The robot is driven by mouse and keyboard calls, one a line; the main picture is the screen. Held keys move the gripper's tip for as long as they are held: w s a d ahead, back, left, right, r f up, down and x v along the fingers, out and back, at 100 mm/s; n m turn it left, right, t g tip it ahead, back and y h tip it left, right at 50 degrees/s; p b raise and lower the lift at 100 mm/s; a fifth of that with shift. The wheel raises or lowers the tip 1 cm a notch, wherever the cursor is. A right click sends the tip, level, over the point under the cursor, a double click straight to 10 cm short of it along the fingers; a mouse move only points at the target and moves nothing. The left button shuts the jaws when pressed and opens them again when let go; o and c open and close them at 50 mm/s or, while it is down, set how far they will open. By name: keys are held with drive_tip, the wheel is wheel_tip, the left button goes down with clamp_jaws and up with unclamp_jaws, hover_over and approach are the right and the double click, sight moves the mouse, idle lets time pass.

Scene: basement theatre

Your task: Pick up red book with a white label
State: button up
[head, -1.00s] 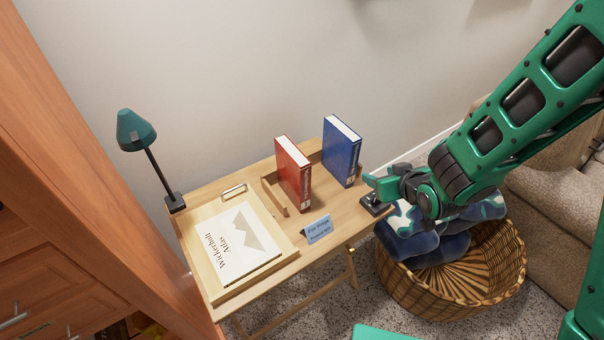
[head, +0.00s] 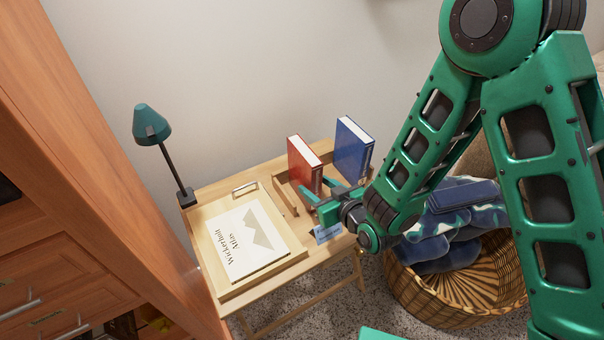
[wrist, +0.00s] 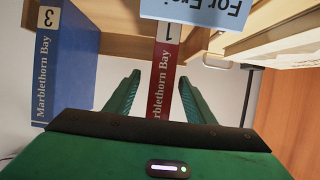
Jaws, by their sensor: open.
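The red book (head: 304,163) stands upright on the small wooden desk, its lower part partly hidden by my gripper in the head view. In the wrist view the red book (wrist: 165,75) shows its spine, with a white label marked 1 and the words "Marblethorn Bay". My gripper (head: 320,182) is open in front of the spine. In the wrist view its two green fingers (wrist: 158,82) lie on either side of the red spine. I cannot tell whether the fingertips reach past the spine's face.
A blue book (head: 352,150) marked 3 stands just right of the red one. A light-blue sign (head: 326,234) sits close below my gripper. A large atlas (head: 243,240) lies on the desk's left, beside a teal lamp (head: 151,125). A wicker basket (head: 470,285) stands at right.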

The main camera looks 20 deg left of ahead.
drive_tip(key=x, duration=0.5)
drive_tip(key=shift+w+a+r, duration=0.15)
drive_tip(key=shift+r, duration=0.2)
clamp_jaws()
idle(1.1)
